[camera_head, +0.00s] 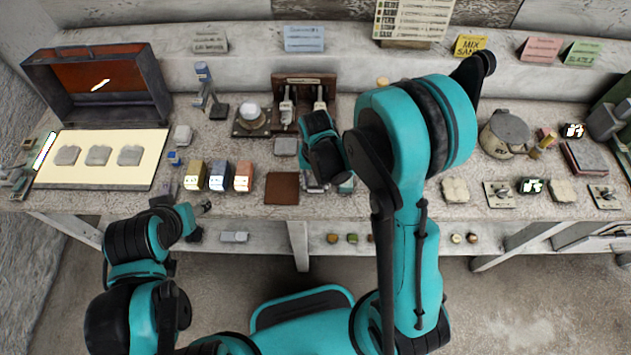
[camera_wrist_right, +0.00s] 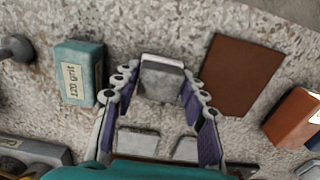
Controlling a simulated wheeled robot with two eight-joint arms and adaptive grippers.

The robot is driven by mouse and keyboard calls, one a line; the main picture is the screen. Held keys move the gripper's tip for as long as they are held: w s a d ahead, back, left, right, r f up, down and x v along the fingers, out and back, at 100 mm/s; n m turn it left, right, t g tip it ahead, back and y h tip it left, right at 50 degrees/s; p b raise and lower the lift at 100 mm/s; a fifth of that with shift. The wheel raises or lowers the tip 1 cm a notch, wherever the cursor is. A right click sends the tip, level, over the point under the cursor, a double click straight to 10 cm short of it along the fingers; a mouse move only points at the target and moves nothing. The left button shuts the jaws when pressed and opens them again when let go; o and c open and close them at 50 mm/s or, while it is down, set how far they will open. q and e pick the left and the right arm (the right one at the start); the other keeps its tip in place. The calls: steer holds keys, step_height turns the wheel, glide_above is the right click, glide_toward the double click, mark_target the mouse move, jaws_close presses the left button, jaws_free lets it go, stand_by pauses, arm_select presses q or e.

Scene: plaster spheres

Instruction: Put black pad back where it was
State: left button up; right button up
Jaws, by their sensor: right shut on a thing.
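My right gripper (camera_wrist_right: 163,100) is shut on a small dark grey block with a pale face (camera_wrist_right: 162,78), apparently the black pad. In the right wrist view it sits between the two fingertips, low over the speckled bench; I cannot tell whether it touches the top. In the head view my right gripper (camera_head: 316,184) is mostly hidden by its own wrist, and the pad cannot be made out. My left gripper (camera_head: 197,210) is near the bench's front edge, away from the pad; its fingers are too small to read.
A brown square sheet (camera_wrist_right: 240,75) and a teal "120 grit" block (camera_wrist_right: 79,73) lie on either side of the held block. An orange block (camera_head: 244,177) stands left of the sheet (camera_head: 282,188) in the head view. Bench hardware (camera_head: 288,100) stands behind.

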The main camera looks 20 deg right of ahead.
steer(key=shift+f, duration=0.2)
steer(key=o, duration=1)
steer(key=shift+r, duration=0.1)
